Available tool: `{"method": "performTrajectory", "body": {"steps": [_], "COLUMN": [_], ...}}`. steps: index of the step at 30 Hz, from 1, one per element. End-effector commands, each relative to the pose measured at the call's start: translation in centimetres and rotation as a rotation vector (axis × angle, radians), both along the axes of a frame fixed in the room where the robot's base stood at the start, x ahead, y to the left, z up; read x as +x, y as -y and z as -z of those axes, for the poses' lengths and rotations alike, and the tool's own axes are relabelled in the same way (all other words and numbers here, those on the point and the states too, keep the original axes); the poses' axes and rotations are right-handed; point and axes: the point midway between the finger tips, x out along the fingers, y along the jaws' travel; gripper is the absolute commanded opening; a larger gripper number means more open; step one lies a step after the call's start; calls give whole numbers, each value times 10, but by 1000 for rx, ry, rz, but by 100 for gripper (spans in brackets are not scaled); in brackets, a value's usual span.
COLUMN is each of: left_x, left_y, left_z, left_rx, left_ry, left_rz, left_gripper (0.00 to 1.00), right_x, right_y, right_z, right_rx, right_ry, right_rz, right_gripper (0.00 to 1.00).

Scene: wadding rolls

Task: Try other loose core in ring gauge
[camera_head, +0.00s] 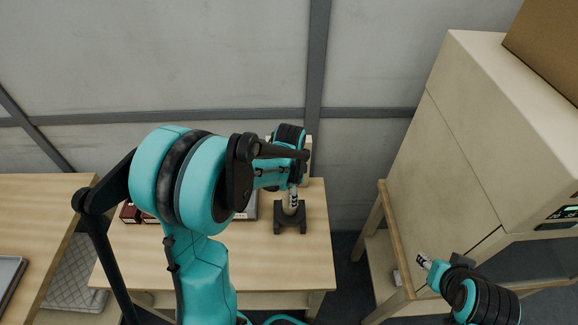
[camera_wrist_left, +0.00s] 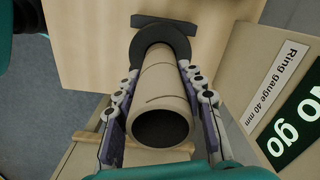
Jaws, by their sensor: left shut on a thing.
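A tan, hollow core (camera_wrist_left: 160,95) is between the fingers of my left gripper (camera_wrist_left: 158,72), which is shut on it. Its open near end faces the left wrist camera. Its far end meets a dark ring gauge (camera_wrist_left: 181,44); I cannot tell whether it is inside the ring or only against it. In the head view my left gripper (camera_head: 292,188) points down over the dark gauge base (camera_head: 290,226) on the table. A "Ring gauge 40 mm" sign (camera_wrist_left: 277,82) with a green "No go" plate (camera_wrist_left: 300,125) stands beside it. My right gripper (camera_head: 426,262) is away at the lower right, too small to read.
The wooden table (camera_head: 318,255) has free room around the gauge. Dark red boxes (camera_head: 130,212) sit at its left, partly behind my left arm. A large beige cabinet (camera_head: 455,130) stands at the right, and another wooden table (camera_head: 30,215) at the left.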

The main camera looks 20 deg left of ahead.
Motion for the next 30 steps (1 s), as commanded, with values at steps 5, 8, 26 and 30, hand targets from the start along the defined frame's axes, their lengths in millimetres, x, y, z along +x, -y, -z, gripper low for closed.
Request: {"method": "performTrajectory", "body": {"steps": [5,8,26,30], "left_x": [-3,-3,-1,-1], "left_y": [1,1,0,1], "left_z": [2,2,-24,-56], "left_rx": [-3,-3,-1,-1], "left_ry": [-6,-6,-1,-2], "left_rz": [1,1,0,0], "left_gripper": [0,41,63,63], "right_x": [0,0,0,0], "right_y": [0,0,0,0], "right_z": [1,1,0,0], "right_rx": [0,0,0,0], "right_ry": [0,0,0,0], "right_rz": [0,0,0,0], "right_gripper": [40,40,40,40]}}
